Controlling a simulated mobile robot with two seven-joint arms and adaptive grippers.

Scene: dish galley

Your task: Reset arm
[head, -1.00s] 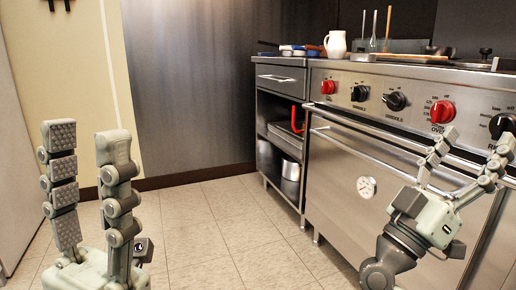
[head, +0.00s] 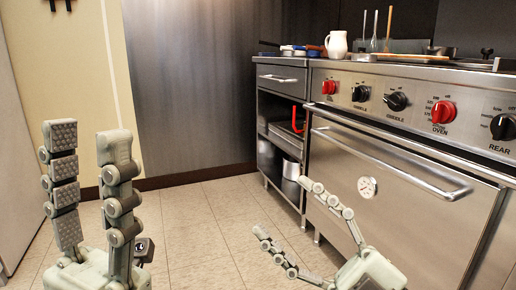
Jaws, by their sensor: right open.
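My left gripper (head: 88,140) stands upright at the lower left, its two fingers apart with nothing between them. My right gripper (head: 283,207) is at the bottom centre-right, in front of the oven. Its fingers are spread wide, point up and to the left, and hold nothing. Most of my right arm is below the picture's edge.
The steel stove (head: 400,185) with red and black knobs and a long oven handle (head: 395,165) fills the right side. A grey cabinet (head: 280,75) with open shelves stands beside it. A white pitcher (head: 337,44) and utensils stand on top. The tiled floor (head: 200,225) is clear.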

